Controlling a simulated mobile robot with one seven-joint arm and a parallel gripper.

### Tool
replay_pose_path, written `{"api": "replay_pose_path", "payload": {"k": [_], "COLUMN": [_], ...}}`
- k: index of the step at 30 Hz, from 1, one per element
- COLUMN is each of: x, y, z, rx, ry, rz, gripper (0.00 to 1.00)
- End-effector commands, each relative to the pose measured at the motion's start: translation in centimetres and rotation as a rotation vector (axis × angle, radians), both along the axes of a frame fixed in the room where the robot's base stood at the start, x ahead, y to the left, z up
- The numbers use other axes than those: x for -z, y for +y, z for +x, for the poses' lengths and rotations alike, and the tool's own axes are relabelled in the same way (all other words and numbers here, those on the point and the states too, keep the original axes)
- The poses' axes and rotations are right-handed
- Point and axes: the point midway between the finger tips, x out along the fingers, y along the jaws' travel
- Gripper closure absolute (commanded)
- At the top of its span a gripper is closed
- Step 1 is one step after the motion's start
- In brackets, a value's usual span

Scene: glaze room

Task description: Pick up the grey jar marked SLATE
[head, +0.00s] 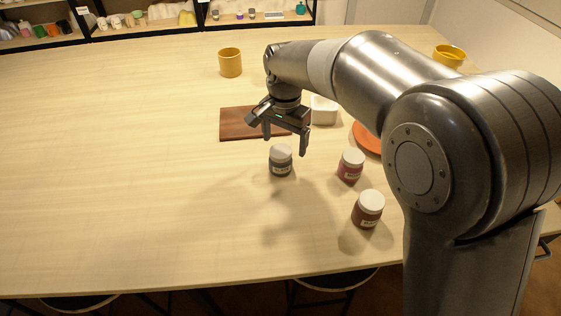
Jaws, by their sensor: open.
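A dark grey jar (281,167) with a pale lid stands upright on the table (120,190), near the middle. It has a small label, too small to read here. My gripper (285,145) is open and empty, pointing down, with its two fingers apart. In the head view it shows just above and behind the grey jar, and I cannot tell its exact height. Two dark red jars with white lids stand to the right: one red jar (349,171) close by, and one brown-red jar (367,213) nearer the front.
A brown board (236,123) lies behind the grey jar. A white container (325,115) and an orange plate (366,138) are partly hidden by my arm. A yellow mug (230,63) and yellow bowl (449,55) stand farther back. The table's left side is clear.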

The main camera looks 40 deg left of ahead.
Motion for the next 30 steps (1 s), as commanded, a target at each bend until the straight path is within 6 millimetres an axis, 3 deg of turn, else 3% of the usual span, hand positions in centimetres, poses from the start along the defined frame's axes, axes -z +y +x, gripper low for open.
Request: {"api": "replay_pose_path", "payload": {"k": [10,20,30], "x": [4.6,5.2,5.2], "y": [0.6,0.7,0.7], "z": [-0.4,-0.4,-0.4], "rx": [0.0,0.0,0.0], "ry": [0.002,-0.001,0.0], "rz": [-0.003,0.0,0.0], "gripper": [0.17,0.17,0.45]}}
